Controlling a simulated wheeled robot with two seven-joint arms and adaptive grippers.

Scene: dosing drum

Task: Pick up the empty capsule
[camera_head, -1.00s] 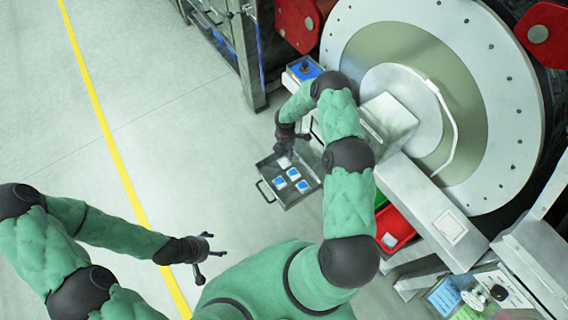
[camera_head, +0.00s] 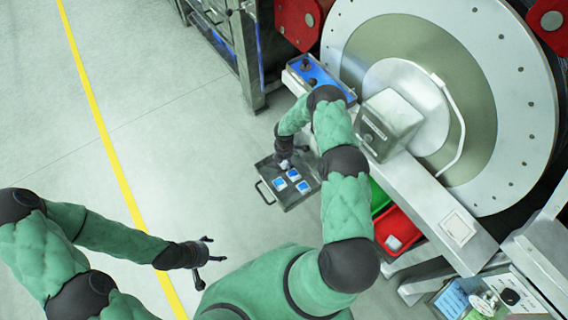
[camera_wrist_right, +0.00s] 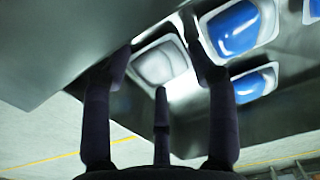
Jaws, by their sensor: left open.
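The empty capsule (camera_wrist_right: 160,64) is a pale grey-white square cup with no blue in it. It lies at the dark tray (camera_head: 302,197), largely covered by my right gripper in the head view. My right gripper (camera_head: 285,162) points down at it. In the right wrist view, the fingers of my right gripper (camera_wrist_right: 156,62) are on both sides of the capsule, with a third finger in front. I cannot tell whether they press on it. My left gripper (camera_head: 207,251) is open and empty above the floor, far left of the tray.
Blue-filled capsules (camera_wrist_right: 232,28) sit close beside the empty one in the tray. A blue tray (camera_head: 320,76), a green bin (camera_head: 378,197) and a red bin (camera_head: 396,230) stand near the large drum (camera_head: 527,100). The floor to the left is clear.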

